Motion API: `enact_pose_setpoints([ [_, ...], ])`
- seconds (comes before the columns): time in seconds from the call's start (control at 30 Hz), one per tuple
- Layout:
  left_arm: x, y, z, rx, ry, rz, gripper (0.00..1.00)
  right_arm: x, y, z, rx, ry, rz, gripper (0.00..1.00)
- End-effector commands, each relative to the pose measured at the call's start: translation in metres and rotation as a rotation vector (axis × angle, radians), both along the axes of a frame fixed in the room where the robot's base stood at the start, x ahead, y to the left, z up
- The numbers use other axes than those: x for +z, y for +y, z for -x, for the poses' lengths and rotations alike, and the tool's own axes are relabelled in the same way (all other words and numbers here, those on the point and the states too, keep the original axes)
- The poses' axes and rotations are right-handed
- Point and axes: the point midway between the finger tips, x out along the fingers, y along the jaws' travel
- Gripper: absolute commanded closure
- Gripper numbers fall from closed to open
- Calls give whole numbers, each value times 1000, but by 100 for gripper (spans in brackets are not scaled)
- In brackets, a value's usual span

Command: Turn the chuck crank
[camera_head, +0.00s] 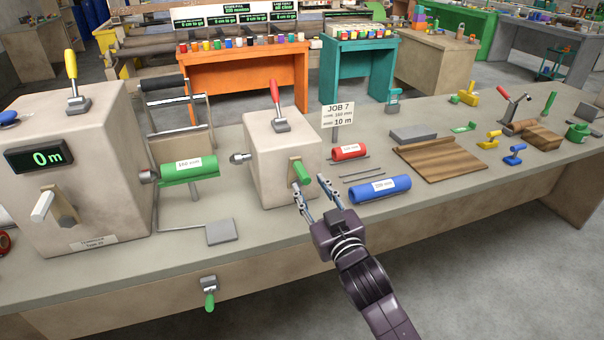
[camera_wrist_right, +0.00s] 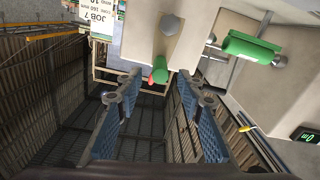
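A crank with a green handle (camera_head: 301,173) sits on the front face of the smaller beige block (camera_head: 263,150), on a tan arm. My right gripper (camera_head: 314,193) is open, its fingertips just in front of and below this handle. In the right wrist view, the green handle (camera_wrist_right: 158,73) shows between the open fingers (camera_wrist_right: 160,90), near the tips; whether they touch it I cannot tell. A second crank with a white handle (camera_head: 42,206) is on the large beige block at the left. My left gripper is not in view.
A green roll (camera_head: 189,171) is mounted between the two blocks. A red-handled lever (camera_head: 276,105) rises from the smaller block. A blue roll (camera_head: 380,189) and a red roll (camera_head: 349,151) lie right of it. A green-handled part (camera_head: 209,292) hangs at the bench front.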

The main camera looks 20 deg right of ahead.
Motion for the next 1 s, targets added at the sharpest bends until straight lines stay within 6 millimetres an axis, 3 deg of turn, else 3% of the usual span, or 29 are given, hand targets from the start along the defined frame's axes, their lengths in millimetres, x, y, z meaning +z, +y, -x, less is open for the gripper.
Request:
enact_pose_setpoints([
  [0.43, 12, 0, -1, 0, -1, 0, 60, 0, 3, -63, 1, 2, 1, 65],
  [0.83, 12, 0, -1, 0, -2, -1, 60, -1, 3, -70, 0, 3, 0, 65],
  [1.0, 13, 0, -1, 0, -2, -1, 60, -1, 3, -70, 0, 3, 0, 84],
])
